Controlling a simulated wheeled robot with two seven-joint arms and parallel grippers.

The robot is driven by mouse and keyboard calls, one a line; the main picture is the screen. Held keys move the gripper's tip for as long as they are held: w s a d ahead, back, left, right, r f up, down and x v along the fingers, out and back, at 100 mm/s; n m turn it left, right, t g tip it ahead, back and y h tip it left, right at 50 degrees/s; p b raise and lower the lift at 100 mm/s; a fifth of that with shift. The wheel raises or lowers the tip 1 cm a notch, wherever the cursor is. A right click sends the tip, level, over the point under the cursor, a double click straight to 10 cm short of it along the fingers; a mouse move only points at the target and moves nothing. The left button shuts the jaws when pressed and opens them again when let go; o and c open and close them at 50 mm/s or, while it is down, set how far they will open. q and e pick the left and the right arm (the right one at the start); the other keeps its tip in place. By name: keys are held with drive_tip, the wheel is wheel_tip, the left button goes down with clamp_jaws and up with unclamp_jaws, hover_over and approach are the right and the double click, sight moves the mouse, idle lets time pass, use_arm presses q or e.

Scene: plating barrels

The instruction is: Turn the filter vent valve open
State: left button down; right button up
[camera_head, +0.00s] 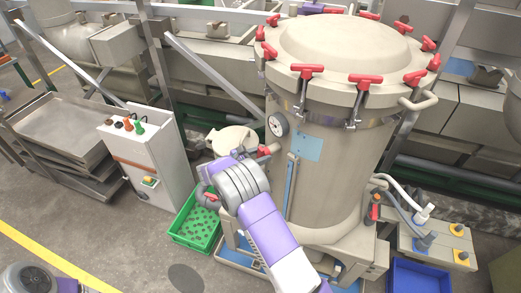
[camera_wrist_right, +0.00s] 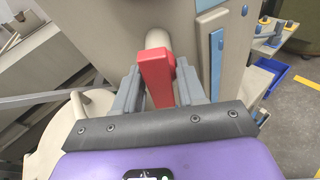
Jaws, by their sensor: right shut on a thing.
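The filter is a large beige vessel (camera_head: 330,165) with a domed lid, in the middle of the head view. The vent valve has a red handle (camera_wrist_right: 157,78) on a short beige pipe (camera_wrist_right: 158,40) from the vessel's side. The red handle (camera_head: 266,151) also shows in the head view, beside the vessel's left side. My right gripper (camera_wrist_right: 157,90) is shut on the red handle, one grey finger on each side. In the head view my purple right arm hides most of the fingers.
Red clamp handles (camera_head: 308,71) ring the vessel's lid, and a gauge (camera_head: 278,124) sits on its side. A green crate (camera_head: 195,245) stands on the floor to the left. A control box (camera_head: 150,165) and a blue bin (camera_head: 418,280) flank the vessel.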

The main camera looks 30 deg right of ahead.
drive_tip(key=shift+n+p, duration=0.5)
drive_tip(key=shift+n, duration=0.1)
drive_tip(key=shift+g, duration=0.3)
drive_tip(key=o, duration=0.8)
drive_tip(key=v, duration=0.7)
drive_tip(key=shift+a+b, duration=0.35)
drive_tip(key=shift+b, duration=0.05)
